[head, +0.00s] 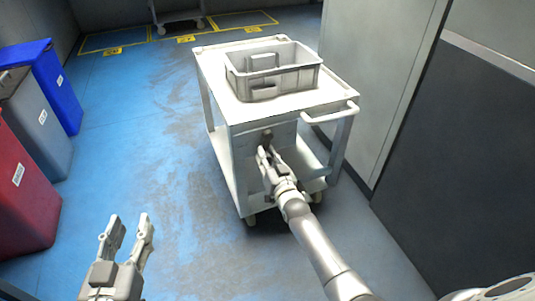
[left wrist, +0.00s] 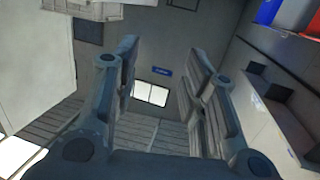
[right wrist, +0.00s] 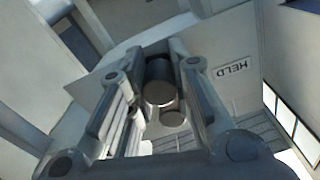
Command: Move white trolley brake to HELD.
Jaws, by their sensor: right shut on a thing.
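The white trolley (head: 240,118) stands right of centre in the head view, a grey crate on its top. The brake handle (head: 267,139) is a dark knob on the trolley's front panel; in the right wrist view it is a grey cylinder (right wrist: 159,88) between my right fingers. My right gripper (head: 264,153) is shut on it. A HELD label (right wrist: 232,71) shows upside down on the panel, right of the handle in the right wrist view. My left gripper (head: 129,228) is open and empty at the lower left, well away from the trolley.
Blue (head: 58,85), grey (head: 35,125) and red (head: 20,190) bins stand along the left. A grey wall (head: 375,75) and dark panel (head: 455,150) rise close on the trolley's right. The blue floor (head: 150,130) between bins and trolley is clear. The grey crate (head: 290,80) looks empty.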

